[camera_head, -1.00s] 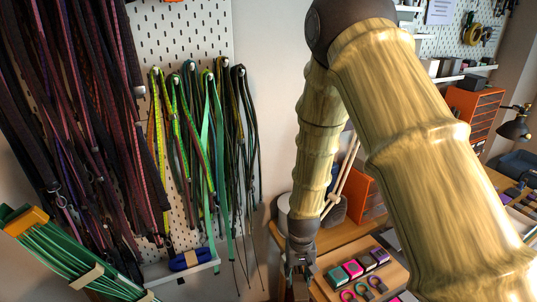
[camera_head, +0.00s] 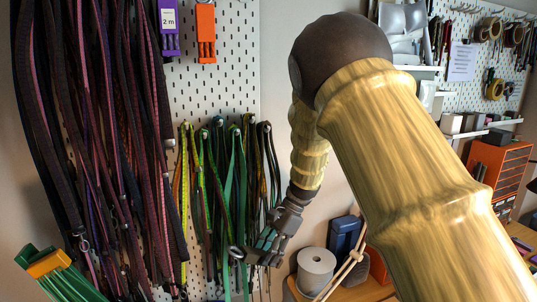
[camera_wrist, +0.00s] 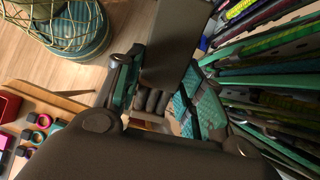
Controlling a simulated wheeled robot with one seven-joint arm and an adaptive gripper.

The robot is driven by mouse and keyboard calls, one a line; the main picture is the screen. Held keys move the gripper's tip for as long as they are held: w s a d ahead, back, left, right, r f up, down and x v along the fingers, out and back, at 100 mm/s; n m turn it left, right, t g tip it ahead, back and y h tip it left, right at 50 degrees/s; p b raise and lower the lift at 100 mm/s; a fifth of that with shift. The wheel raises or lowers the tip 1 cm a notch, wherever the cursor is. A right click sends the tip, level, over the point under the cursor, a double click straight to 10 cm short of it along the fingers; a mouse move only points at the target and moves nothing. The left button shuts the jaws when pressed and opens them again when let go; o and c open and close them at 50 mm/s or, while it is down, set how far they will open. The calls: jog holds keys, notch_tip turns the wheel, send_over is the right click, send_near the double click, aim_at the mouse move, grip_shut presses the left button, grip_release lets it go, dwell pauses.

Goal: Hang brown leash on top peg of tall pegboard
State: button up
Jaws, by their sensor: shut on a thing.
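The tall pegboard (camera_head: 222,95) is white and stands at the left in the head view. Dark brown and maroon leashes (camera_head: 100,130) hang thickly down its left side. I cannot single out the brown leash among them. Green, yellow and dark leashes (camera_head: 228,165) hang from lower pegs on its right part. My gripper (camera_head: 258,254) is in front of the low ends of these leashes. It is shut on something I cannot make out. In the wrist view my gripper (camera_wrist: 158,100) shows dark and teal, with leashes close on the right. The top peg cannot be picked out.
Purple (camera_head: 168,28) and orange (camera_head: 205,32) holders hang high on the board. A grey roll (camera_head: 316,268) and a blue box (camera_head: 345,237) stand on the bench at lower right. A green bundle (camera_head: 62,278) is at lower left. Bare board shows above the green leashes.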

jog(key=w+a+r+m+t+y, duration=0.2)
jog(key=r+m+t+y, duration=0.15)
jog(key=r, duration=0.85)
jog(key=w+a+r+m+t+y, duration=0.25)
jog(key=r+m, duration=0.25)
jog(key=r, duration=0.7)
jog(key=s+d+r+m+t+p, duration=0.1)
jog(key=d+r+m+t, duration=0.15)
jog(key=r, duration=0.95)
jog(key=s+d+r+m+t+y, duration=0.1)
jog(key=r+t, duration=0.3)
jog(key=r, duration=0.7)
jog(key=s+d+r+m+t+p, duration=0.1)
jog(key=d+r+m+t, duration=0.15)
jog(key=r, duration=0.95)
jog(key=shift+n, duration=0.45)
jog(key=shift+w+a+f+p, duration=0.3)
jog(key=shift+w+a+p, duration=0.3)
jog(key=shift+w, duration=1)
jog(key=shift+w+a+f+p, duration=0.3)
jog(key=shift+w+a, duration=0.35)
jog(key=shift+w, duration=0.9)
jog(key=shift+w+a+f+p, duration=0.25)
jog(key=shift+w+a+p, duration=0.35)
jog(key=shift+w, duration=1)
jog(key=o, duration=1.2)
